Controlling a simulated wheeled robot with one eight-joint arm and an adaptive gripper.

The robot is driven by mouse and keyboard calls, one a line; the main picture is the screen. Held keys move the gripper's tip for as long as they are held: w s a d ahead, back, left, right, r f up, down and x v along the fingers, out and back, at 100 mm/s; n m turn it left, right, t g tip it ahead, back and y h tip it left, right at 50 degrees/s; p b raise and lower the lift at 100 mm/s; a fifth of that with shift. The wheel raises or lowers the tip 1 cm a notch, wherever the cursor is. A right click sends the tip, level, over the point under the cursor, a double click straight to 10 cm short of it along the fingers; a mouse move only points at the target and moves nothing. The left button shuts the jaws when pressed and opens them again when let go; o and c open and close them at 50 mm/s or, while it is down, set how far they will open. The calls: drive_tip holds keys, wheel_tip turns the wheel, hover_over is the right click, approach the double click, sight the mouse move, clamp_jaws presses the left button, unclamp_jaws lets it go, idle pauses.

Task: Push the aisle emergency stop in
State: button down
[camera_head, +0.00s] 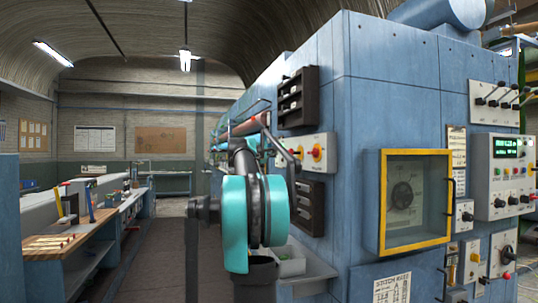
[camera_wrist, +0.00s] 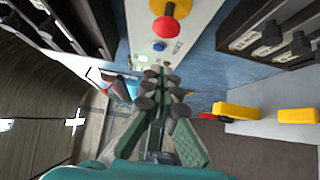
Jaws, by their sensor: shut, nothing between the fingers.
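The emergency stop, a red mushroom button on a yellow base, shows on a pale panel on the blue cabinet's side in the head view (camera_head: 316,153). In the wrist view the red button (camera_wrist: 166,27) is at the top centre, above the fingertips. My gripper (camera_wrist: 163,82) is shut and empty, its dark-tipped fingers together in the middle of the wrist view. The fingers appear apart from the button. In the head view my teal and black arm stands left of the panel, and I cannot make out the fingertips clearly.
Dark slotted racks (camera_head: 297,97) (camera_head: 310,207) sit above and below the panel. A yellow-framed window (camera_head: 415,202) is on the cabinet's front. Yellow handles (camera_wrist: 237,111) show at the wrist view's right. A workbench (camera_head: 75,240) stands left, with clear aisle floor (camera_head: 155,260) between.

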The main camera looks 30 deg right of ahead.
sight(294, 153)
drive_tip(key=d, duration=0.6)
drive_tip(key=shift+w+d, duration=0.35)
drive_tip(key=shift+d, duration=0.05)
